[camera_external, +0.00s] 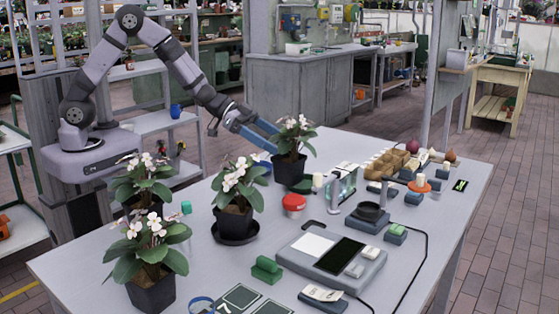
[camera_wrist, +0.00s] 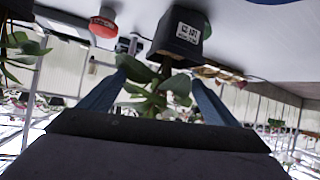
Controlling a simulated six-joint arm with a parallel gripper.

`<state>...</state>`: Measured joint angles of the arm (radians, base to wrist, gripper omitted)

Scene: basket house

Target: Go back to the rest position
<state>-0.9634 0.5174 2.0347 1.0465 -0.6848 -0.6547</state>
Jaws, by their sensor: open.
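My gripper (camera_external: 262,134) is open, its blue fingers low over the back of the grey table (camera_external: 215,285), pointing at a potted plant (camera_external: 291,150) with pale flowers. In the wrist view, which is upside down, the open fingers of my gripper (camera_wrist: 155,92) stand on either side of the plant's leaves (camera_wrist: 155,95). Its dark pot with a white label (camera_wrist: 180,35) stands on the table beyond the fingertips. I cannot tell whether the fingers touch the leaves. Nothing shows clamped between them.
Several more potted plants (camera_external: 153,275) stand on the left of the table, one on a dark saucer (camera_external: 236,232). A red-lidded jar (camera_external: 293,204), a grey device with a black screen (camera_external: 340,256) and small blocks fill the middle and right. Shelves stand behind my arm.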

